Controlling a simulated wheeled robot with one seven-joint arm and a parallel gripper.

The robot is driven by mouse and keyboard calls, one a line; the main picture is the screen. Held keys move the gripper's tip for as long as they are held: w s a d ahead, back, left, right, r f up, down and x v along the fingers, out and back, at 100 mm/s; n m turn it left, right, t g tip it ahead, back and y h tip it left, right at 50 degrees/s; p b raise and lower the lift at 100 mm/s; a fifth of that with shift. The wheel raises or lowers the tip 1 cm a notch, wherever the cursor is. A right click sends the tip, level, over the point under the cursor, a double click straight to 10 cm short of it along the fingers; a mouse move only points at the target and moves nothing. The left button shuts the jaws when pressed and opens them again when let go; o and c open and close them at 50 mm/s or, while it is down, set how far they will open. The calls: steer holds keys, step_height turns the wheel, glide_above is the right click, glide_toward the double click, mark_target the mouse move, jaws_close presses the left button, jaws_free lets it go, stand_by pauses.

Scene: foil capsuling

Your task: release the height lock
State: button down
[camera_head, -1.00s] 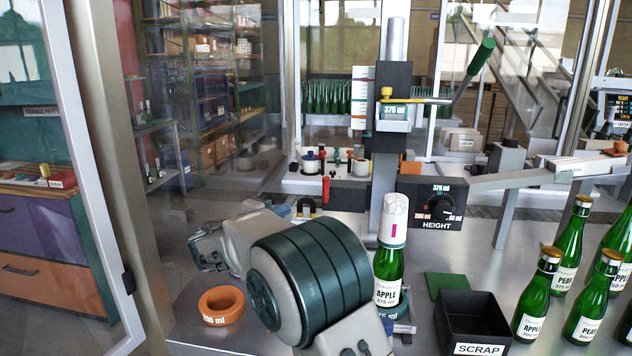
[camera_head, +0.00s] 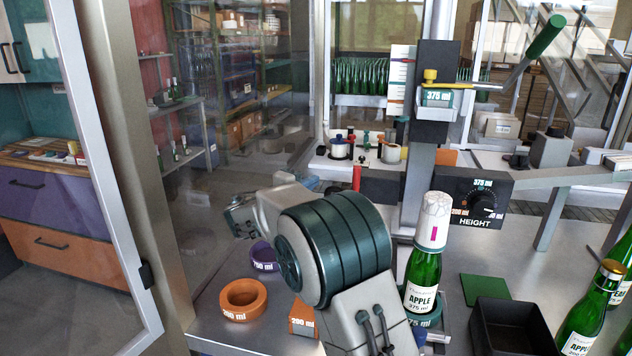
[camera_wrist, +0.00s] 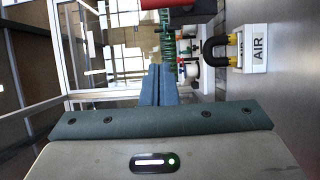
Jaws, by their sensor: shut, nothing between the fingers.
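The capsuling head's column carries a black block (camera_head: 437,65) with a yellow knob (camera_head: 430,75) on its front and a green-gripped lever (camera_head: 544,38) rising to the right. No part is marked as a lock. My gripper (camera_head: 238,216) is left of the column, apart from these parts. In the wrist view its blue fingers (camera_wrist: 160,72) are together and empty.
The AIR block (camera_wrist: 252,48) shows right in the wrist view.

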mark_target(357, 177)
steer(key=w+d+p, duration=0.3)
steer(key=d, duration=0.5)
steer(key=shift+w+d, duration=0.25)
steer(key=shift+d, duration=0.05)
